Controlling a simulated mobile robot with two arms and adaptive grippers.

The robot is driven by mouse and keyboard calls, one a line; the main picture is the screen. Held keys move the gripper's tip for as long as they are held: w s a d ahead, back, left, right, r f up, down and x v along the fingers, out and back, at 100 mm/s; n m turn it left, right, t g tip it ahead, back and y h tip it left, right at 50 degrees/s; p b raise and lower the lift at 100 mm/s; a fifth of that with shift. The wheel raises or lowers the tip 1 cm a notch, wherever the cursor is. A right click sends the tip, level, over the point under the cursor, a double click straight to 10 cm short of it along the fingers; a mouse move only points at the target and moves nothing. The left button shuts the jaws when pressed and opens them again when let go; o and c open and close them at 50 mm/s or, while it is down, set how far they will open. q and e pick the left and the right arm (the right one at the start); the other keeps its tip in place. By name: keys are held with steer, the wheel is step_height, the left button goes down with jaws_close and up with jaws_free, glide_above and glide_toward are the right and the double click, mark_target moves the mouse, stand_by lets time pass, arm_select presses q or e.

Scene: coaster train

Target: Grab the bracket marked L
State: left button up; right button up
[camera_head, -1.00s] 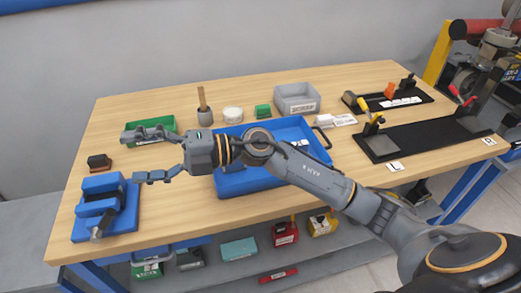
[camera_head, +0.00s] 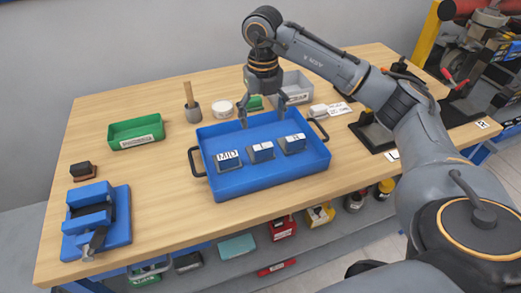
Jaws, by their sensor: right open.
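Three dark blue brackets with white labels sit in the blue tray (camera_head: 240,184). The left bracket (camera_head: 229,163) reads MID. The middle bracket (camera_head: 261,153) and the right bracket (camera_head: 292,144) have labels too small to read for certain, so I cannot tell which is L. My right gripper (camera_head: 263,119) points down over the tray's far side, behind the middle and right brackets. Its fingers are spread, with nothing between them. My left gripper is not in view.
A green bin (camera_head: 113,134), a blue vise (camera_head: 123,232) and a mallet (camera_head: 191,106) stand left of the tray. A grey bin (camera_head: 300,86) is behind my gripper. Black fixtures are at the right, partly behind my arm.

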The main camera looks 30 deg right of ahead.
mark_target(262, 145)
step_height(262, 145, down, 6)
steer(key=shift+r+p, duration=0.1)
steer(key=shift+p, duration=0.3)
steer(key=shift+w+f, duration=0.1)
steer(key=shift+f, duration=0.25)
steer(key=f, duration=0.1)
steer(key=f+p, duration=0.1)
steer(key=f, duration=0.2)
steer(key=shift+w+d+f+p, duration=0.1)
steer(key=shift+w+f+p, duration=0.15)
steer(key=shift+p, duration=0.15)
steer(key=shift+c, duration=0.2)
steer(key=c, duration=1.4)
steer(key=shift+r, duration=0.1)
jaws_close()
